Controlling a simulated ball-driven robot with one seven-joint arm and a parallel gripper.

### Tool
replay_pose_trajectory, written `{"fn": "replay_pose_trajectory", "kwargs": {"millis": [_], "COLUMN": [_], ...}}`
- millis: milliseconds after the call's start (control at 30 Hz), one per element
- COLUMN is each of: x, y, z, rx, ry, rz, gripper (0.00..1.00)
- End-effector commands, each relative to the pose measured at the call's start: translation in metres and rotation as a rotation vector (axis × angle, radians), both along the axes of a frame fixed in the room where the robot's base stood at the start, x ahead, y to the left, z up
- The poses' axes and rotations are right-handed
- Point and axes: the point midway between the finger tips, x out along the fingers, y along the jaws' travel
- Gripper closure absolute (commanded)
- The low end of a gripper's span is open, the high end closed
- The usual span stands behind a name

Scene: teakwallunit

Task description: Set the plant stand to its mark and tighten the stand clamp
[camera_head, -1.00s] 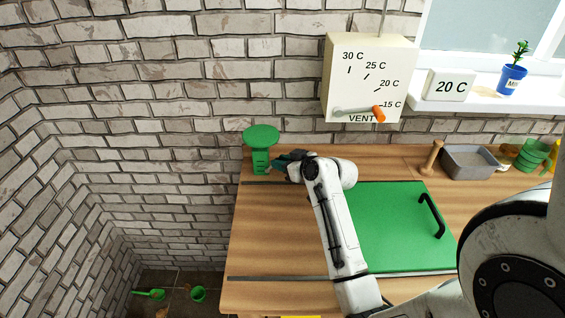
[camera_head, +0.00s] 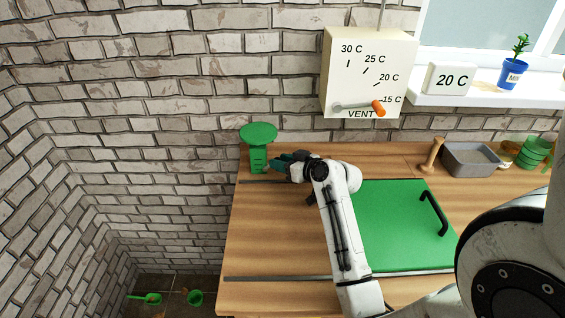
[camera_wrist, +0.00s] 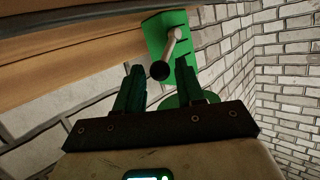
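The plant stand (camera_head: 258,132) is green with a round top on an upright, at the back left corner of the bench. Dark marks on its upright are too small to read, and its mark cannot be made out. In the wrist view, a green plate of the stand (camera_wrist: 155,35) carries a pale lever with a black knob (camera_wrist: 160,71), which looks like the stand clamp. My gripper (camera_head: 277,164) is just right of the stand. In the wrist view my gripper (camera_wrist: 161,66) has its two fingers apart, with the knob showing between their tips; contact cannot be told.
A green board (camera_head: 395,225) with a black handle lies on the bench. A wooden peg (camera_head: 432,155), a grey tray (camera_head: 470,160) and green pots (camera_head: 535,152) stand at the back right. The vent dial box (camera_head: 365,75) hangs above. Bare wood lies front left.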

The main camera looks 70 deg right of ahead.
Motion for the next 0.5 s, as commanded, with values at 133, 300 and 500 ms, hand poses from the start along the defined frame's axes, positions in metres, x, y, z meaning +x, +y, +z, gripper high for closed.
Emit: {"fn": "replay_pose_trajectory", "kwargs": {"millis": [133,300,500], "x": [0.0,0.0,-0.011], "y": [0.0,0.0,0.004], "z": [0.0,0.0,0.003], "rx": [0.0,-0.001,-0.001], "ry": [0.0,0.0,-0.001], "rz": [0.0,0.0,-0.001], "gripper": [0.5,0.5,0.5]}}
